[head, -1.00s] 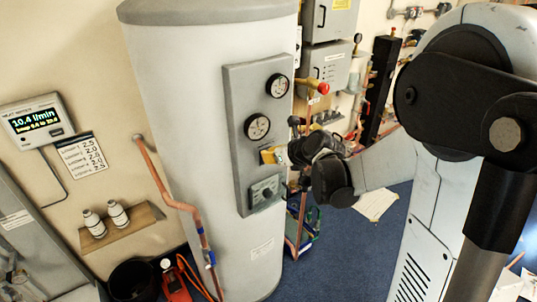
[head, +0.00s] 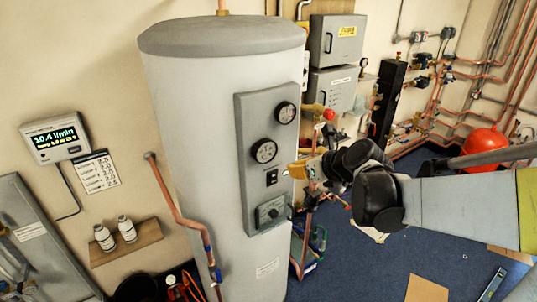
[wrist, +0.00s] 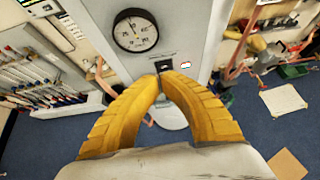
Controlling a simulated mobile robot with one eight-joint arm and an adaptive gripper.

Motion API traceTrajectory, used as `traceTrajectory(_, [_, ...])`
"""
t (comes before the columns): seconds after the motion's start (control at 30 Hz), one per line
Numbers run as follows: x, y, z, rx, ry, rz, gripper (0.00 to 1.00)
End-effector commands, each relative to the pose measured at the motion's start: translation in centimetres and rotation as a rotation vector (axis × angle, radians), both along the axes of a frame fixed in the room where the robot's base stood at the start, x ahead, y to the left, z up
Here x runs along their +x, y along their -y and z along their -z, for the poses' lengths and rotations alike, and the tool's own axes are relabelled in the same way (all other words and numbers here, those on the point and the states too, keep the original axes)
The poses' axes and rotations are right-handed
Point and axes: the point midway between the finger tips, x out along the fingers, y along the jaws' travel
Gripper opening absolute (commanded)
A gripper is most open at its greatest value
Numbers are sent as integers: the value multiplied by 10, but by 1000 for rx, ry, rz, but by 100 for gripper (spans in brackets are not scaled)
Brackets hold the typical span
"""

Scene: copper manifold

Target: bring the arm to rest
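My gripper (head: 290,171) has yellow fingers and is in front of the right part of the grey gauge panel (head: 247,147) on the tall grey tank (head: 185,110). In the wrist view the two ribbed fingers arch together and their tips meet (wrist: 160,72), with nothing seen held between them. The tips point toward the panel, just below a round gauge (wrist: 136,30). Whether they touch the panel cannot be told. My arm reaches in from the right.
A shelf with two white bottles (head: 126,229) and a flow display (head: 54,137) are on the wall at left. Copper pipes and a red round vessel (head: 485,147) stand at right. Blue floor (head: 350,270) is open at lower right, with a brown sheet (head: 427,289).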

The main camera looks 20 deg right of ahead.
Motion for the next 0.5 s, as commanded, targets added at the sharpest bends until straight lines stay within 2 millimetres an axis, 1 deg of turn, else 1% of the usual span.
traceTrajectory(0.27, [0,0,0,-2,0,-1,0])
traceTrajectory(0.33, [-2,-3,3,-29,1,-20,0])
traceTrajectory(0.37, [-5,-6,5,-55,2,-40,0])
traceTrajectory(0.43, [-14,-16,12,-165,7,-121,0])
traceTrajectory(0.47, [-20,-22,17,-233,12,-174,0])
traceTrajectory(0.5, [-30,-31,24,-342,18,-258,0])
